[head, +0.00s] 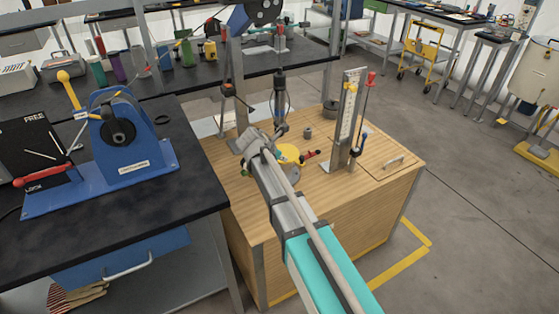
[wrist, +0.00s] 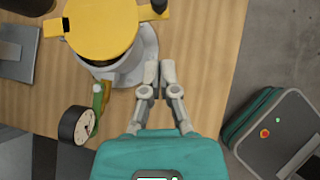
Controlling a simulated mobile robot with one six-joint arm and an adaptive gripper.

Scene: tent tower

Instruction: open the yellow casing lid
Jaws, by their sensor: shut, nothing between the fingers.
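The yellow casing lid (wrist: 103,24) is a round disc in the wrist view. It lies on a grey casing (wrist: 140,58) and looks shut. A yellow tab (wrist: 54,27) sticks out on its left, and a dark knob (wrist: 155,10) sits at its upper right. The lid also shows in the head view (head: 291,153), partly hidden by my arm. My gripper (wrist: 159,68) is shut and empty, with its fingertips just right of the casing's lower edge. I cannot tell whether they touch it. In the head view the fingertips are hidden.
A black round gauge (wrist: 75,125) and a green part (wrist: 98,97) sit below-left of the casing. A red-handled part (head: 311,154) and an upright panel (head: 348,115) stand right of the lid. The wooden bench top (wrist: 208,75) is bare right of my fingers.

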